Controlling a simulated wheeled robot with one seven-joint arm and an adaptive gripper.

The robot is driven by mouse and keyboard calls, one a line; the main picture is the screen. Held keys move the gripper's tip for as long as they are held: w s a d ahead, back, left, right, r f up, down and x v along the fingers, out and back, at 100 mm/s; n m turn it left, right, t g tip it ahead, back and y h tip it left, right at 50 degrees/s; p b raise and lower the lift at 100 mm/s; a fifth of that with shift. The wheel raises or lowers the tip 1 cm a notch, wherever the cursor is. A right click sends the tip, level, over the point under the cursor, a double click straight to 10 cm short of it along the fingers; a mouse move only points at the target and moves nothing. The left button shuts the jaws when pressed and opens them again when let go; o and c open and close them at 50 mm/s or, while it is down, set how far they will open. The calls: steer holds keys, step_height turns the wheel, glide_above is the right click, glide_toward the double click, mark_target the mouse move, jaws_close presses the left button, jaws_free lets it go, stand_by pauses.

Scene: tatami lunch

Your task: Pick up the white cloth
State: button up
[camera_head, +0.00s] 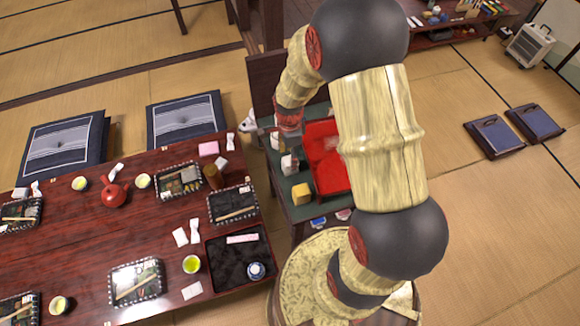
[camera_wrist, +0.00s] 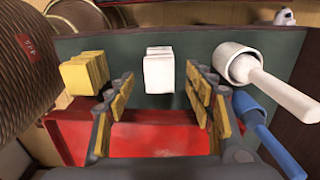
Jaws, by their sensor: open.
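The white cloth (camera_wrist: 159,70) appears as a small, upright, block-like white bundle on a dark green surface (camera_wrist: 135,47). In the wrist view it is centred just beyond the fingertips of my gripper (camera_wrist: 158,88), with a finger to either side. My gripper is open and nothing is held; contact with the cloth cannot be told. In the head view the white cloth (camera_head: 289,164) sits just below my gripper (camera_head: 289,142), on the small green table (camera_head: 302,212).
A yellow block (camera_wrist: 84,73) stands left of the cloth. A white cup-like thing with a handle (camera_wrist: 238,63) and a blue one (camera_wrist: 247,106) lie right. A red tray (camera_head: 326,150) is beside the cloth. A low, laid dining table (camera_head: 80,240) stands left.

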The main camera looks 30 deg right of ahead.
step_height(320, 180, down, 4)
steer(key=shift+d+b, duration=0.1)
steer(key=shift+b, duration=0.4)
steer(key=shift+c, duration=1.3)
steer(key=c, duration=1)
step_height(320, 180, up, 10)
steer(key=p, duration=0.2)
steer(key=shift+p, duration=0.35)
